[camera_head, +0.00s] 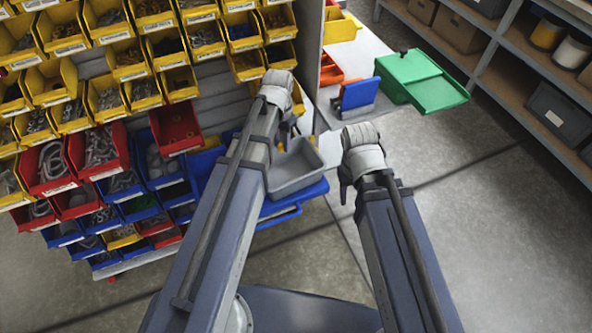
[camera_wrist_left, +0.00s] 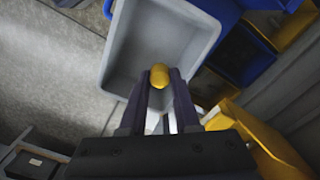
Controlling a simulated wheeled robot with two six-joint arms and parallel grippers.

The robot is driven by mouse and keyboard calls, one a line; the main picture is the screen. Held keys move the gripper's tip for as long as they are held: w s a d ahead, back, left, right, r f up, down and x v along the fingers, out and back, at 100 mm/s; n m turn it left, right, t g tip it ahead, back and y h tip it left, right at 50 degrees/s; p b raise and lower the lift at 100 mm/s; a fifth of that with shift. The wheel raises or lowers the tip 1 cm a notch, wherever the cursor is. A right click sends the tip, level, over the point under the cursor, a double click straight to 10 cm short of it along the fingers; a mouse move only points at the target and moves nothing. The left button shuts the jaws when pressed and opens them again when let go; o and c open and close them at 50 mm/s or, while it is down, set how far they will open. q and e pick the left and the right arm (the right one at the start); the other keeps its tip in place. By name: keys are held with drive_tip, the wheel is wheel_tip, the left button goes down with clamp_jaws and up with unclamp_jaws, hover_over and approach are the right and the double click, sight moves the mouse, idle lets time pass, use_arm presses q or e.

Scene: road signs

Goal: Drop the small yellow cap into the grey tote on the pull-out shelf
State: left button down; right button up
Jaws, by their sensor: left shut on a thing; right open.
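The small yellow cap (camera_wrist_left: 159,76) is held between the fingertips of my left gripper (camera_wrist_left: 160,88) in the left wrist view. The grey tote (camera_wrist_left: 152,40) lies behind and below the cap in that view, and its open inside is visible. In the head view the grey tote (camera_head: 295,170) rests on the blue pull-out shelf (camera_head: 292,205). My left gripper (camera_head: 283,130) is at the tote's far side there, mostly hidden by its own wrist. My right gripper (camera_head: 346,185) is to the right of the tote, apart from it; its fingers are partly hidden by its wrist.
A rack of yellow, red and blue bins (camera_head: 100,110) fills the left. Shelving (camera_head: 520,70) lines the right. The floor (camera_head: 490,230) at right is clear.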

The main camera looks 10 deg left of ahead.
use_arm(q)
wheel_tip(320, 180, down, 6)
drive_tip(key=b, duration=0.6)
drive_tip(key=c, duration=0.6)
unclamp_jaws()
drive_tip(key=shift+o, duration=0.2)
drive_tip(key=shift+r, duration=0.1)
wheel_tip(320, 180, up, 8)
drive_tip(key=p, duration=0.8)
drive_tip(key=shift+f, duration=0.2)
drive_tip(key=shift+s, duration=0.1)
